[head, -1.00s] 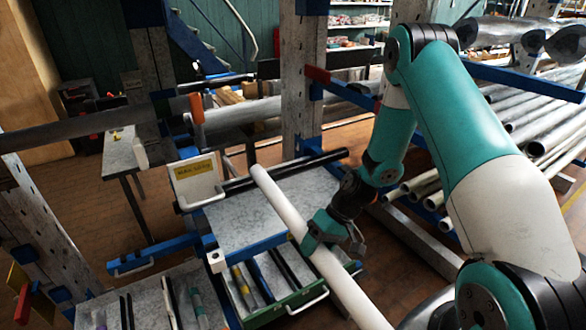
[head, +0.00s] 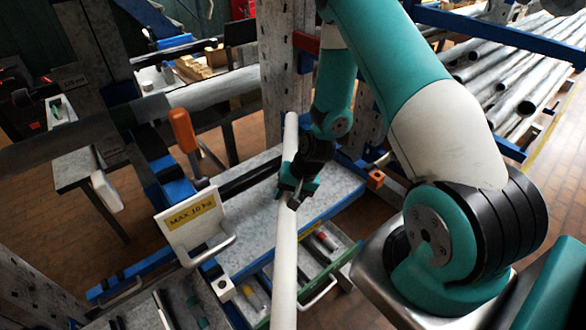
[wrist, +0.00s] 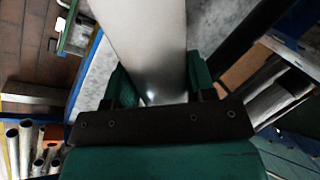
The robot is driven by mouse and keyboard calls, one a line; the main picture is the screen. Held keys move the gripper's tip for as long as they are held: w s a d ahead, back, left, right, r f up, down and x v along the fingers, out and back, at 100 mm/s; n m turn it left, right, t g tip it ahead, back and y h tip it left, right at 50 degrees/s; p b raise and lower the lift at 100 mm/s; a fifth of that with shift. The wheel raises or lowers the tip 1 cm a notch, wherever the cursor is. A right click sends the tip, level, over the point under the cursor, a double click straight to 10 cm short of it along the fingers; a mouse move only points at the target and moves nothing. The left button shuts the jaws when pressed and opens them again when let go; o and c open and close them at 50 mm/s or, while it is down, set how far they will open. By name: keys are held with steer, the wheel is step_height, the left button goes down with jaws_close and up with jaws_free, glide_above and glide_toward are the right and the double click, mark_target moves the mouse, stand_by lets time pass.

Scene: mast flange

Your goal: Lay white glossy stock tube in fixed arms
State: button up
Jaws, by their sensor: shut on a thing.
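The white glossy stock tube (head: 284,253) runs from the lower edge of the head view up past my gripper. Its far end stands a little beyond the gripper, near the upright post. My gripper (head: 296,187) is shut around the tube, above the grey shelf. In the wrist view the tube (wrist: 146,45) lies between the two green fingers of my gripper (wrist: 150,92). Its near end is cut off in the head view. I cannot tell which parts are the fixed arms.
A grey shelf (head: 340,188) with a blue edge lies under the tube, with an open drawer (head: 318,247) below. A "MAX 10 kg" sign (head: 193,212) stands left. An orange-tipped lever (head: 183,130) and a speckled post (head: 283,60) stand behind. Metal pipes (head: 520,75) fill a rack at right.

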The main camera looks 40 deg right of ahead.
steer(key=d+m+h, duration=0.1)
steer(key=m, duration=0.1)
steer(key=w+d+r+m+g+h+p, duration=0.1)
steer(key=m, duration=0.2)
steer(key=w+d+m+h+p, duration=0.1)
steer(key=m, duration=0.1)
steer(key=shift+w+d+r+g, duration=0.15)
steer(key=shift+d+r+g, duration=0.05)
steer(key=shift+d+g, duration=0.1)
steer(key=m, duration=0.2)
steer(key=d+m+g, duration=0.1)
steer(key=shift+w+r, duration=0.25)
steer(key=shift+w, duration=0.05)
steer(key=shift+a, duration=0.2)
steer(key=shift+f+b, duration=3.8)
steer(key=shift+f, duration=1.05)
steer(key=o, duration=1.3)
